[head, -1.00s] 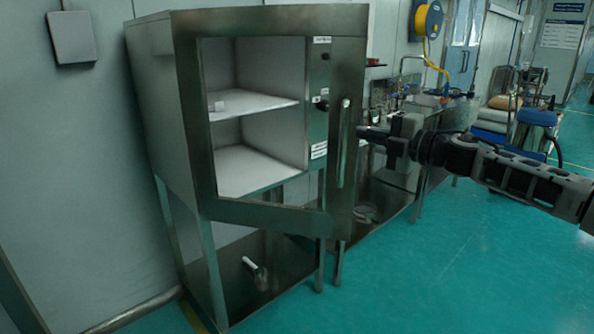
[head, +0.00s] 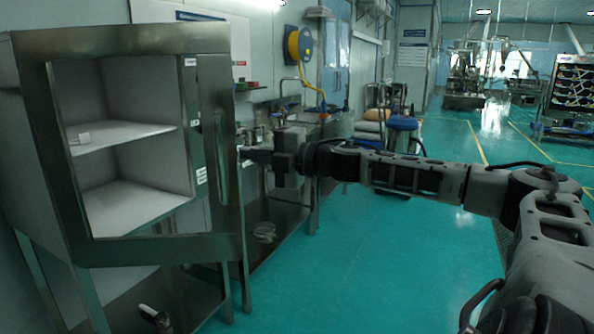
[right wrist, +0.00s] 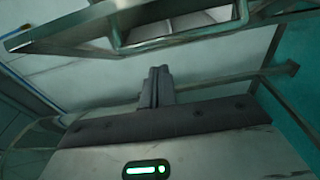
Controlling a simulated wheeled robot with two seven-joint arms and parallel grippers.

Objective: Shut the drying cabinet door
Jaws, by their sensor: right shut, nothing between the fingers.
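The drying cabinet (head: 40,190) is a steel box on legs at the left of the head view. Its door (head: 150,250) is a steel frame around a clear pane and stands ajar, its handle side swung out from the front. The upright bar handle (head: 219,160) is on the door's right side. My right gripper (head: 245,155) is shut and empty, its tips just right of the door's handle edge; I cannot tell whether they touch it. In the right wrist view the closed fingers (right wrist: 157,85) point toward metal framework. My left gripper is out of view.
A bench with lab equipment and a yellow hose reel (head: 300,44) stand behind my right gripper. The green floor (head: 400,250) is open to the right.

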